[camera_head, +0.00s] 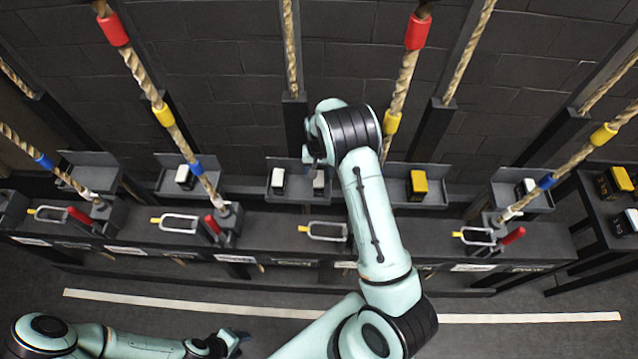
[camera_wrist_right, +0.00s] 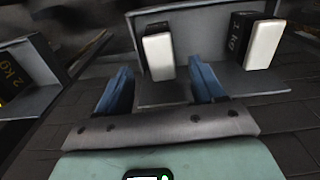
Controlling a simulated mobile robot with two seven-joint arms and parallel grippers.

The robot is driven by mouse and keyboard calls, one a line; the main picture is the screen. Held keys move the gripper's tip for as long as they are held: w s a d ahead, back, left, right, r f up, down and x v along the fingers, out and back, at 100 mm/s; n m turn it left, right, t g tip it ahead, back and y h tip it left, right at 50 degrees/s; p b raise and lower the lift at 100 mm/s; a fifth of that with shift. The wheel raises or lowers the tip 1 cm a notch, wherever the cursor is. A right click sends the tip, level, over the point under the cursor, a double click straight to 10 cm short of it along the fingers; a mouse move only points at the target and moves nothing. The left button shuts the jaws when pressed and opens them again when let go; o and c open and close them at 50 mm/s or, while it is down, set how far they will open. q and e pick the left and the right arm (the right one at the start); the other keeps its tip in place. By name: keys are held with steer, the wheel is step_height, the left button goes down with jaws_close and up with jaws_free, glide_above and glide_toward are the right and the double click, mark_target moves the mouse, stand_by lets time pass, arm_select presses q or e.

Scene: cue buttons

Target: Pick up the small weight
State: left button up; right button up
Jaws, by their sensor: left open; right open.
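Two dark weights with white faces stand in a grey tray (camera_head: 292,197) on the shelf. The near weight (camera_wrist_right: 158,52) lies ahead of my right gripper (camera_wrist_right: 160,85), in line with the gap between its two blue fingers. It also shows in the head view as a small block (camera_head: 319,184) just below my right gripper (camera_head: 314,154). The other weight (camera_wrist_right: 263,45), with "kg" lettering on its side, stands beside it, outside the fingers; it is also in the head view (camera_head: 278,180). My right gripper is open and empty. My left gripper (camera_head: 228,343) is open, low in front of the shelf.
A yellow weight (camera_head: 418,185) stands in the tray to the right. More white-faced weights (camera_head: 185,175) stand in other trays. Thick ropes (camera_head: 150,92) with coloured bands slant down to red-handled levers (camera_head: 214,224). A dark brick wall (camera_head: 220,60) is behind. Floor in front is clear.

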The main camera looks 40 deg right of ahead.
mark_target(319, 177)
steer(key=f, duration=0.5)
steer(key=shift+w+d+f+p, duration=0.1)
steer(key=shift+w+f+p, duration=0.1)
steer(key=shift+f+p, duration=0.2)
steer(key=shift+s, duration=0.15)
steer(key=shift+c, duration=0.3)
steer(key=shift+r, duration=0.1)
steer(key=c, duration=0.5)
jaws_close()
